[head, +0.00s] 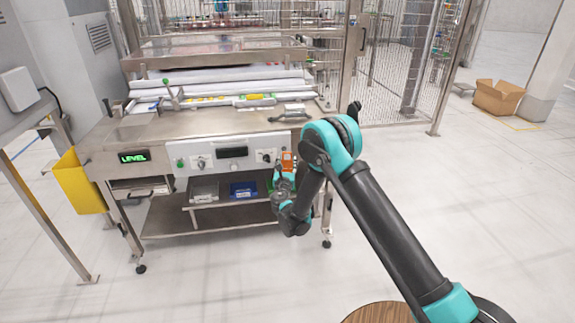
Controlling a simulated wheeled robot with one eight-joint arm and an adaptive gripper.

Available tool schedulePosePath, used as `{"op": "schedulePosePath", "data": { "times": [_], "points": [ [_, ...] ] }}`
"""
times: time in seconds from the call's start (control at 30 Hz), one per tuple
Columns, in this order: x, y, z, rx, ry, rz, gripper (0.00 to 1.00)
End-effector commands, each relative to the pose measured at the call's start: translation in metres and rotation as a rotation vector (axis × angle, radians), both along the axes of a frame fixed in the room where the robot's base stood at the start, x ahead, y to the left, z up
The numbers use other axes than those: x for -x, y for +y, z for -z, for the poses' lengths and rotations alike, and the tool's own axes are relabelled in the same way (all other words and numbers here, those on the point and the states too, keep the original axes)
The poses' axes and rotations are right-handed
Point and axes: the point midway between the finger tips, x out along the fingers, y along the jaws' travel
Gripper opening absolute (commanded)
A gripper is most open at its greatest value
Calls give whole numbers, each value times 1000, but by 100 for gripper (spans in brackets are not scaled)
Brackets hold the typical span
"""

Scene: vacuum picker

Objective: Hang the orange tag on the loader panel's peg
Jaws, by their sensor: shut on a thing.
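The orange tag (287,158) shows small and bright at the right end of the loader's front panel (216,161). My gripper (285,172) is just below it, in front of the panel, and is shut on the tag. My own arm covers part of the space to the right of the tag. The peg cannot be made out at this size, and I cannot tell whether the tag touches the panel.
The steel loader table (205,126) has a lower shelf with a blue bin (243,189) and a grey bin (204,191). A yellow holder (79,181) hangs at left. A cardboard box (498,97) stands far right.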

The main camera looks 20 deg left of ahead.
Motion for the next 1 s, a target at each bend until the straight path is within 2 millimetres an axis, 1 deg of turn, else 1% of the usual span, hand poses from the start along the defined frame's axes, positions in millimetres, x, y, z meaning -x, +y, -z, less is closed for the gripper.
{"op": "schedulePosePath", "data": {
  "times": [0.87,1.0],
  "points": [
    [-41,25,4,0,0,1,25],
    [-46,28,7,0,0,0,25]
  ]
}}
